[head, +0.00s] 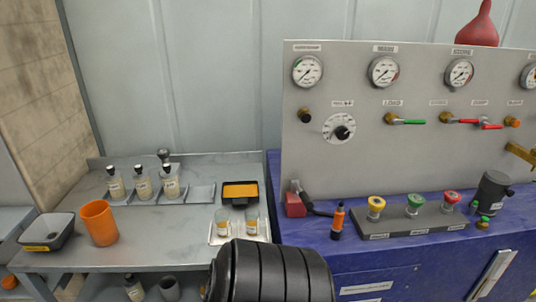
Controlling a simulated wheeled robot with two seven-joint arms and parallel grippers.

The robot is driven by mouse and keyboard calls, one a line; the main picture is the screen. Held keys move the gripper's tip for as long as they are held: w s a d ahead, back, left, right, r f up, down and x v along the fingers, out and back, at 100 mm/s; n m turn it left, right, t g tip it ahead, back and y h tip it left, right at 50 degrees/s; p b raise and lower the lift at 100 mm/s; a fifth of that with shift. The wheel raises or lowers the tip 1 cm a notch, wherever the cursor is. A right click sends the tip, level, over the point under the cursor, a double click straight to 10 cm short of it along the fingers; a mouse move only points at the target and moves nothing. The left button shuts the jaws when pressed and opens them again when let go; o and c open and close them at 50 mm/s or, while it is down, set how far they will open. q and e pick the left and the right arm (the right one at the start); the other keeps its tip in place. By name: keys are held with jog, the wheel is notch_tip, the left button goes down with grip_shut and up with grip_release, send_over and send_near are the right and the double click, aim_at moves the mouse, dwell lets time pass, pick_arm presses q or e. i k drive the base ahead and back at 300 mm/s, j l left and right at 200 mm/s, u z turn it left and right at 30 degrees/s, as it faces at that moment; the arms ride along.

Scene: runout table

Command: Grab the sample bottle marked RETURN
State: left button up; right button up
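Another similar bottle (134,290) stands on the shelf below, partly hidden by the table edge. The writing on the bottle labels is too small to read, so I cannot tell which is marked RETURN. Neither of my grippers is in view.
Beside the bottles is an empty rack place (201,194). An orange cup (99,223), a dark bin (46,232) and a white tray (238,237) with two jars stand nearer. A gauge panel (415,145) rises at right. A black ribbed part blocks the bottom centre.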

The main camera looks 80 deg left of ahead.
aim_at(223, 223)
jog(key=k+u, duration=0.7)
jog(key=u, duration=0.15)
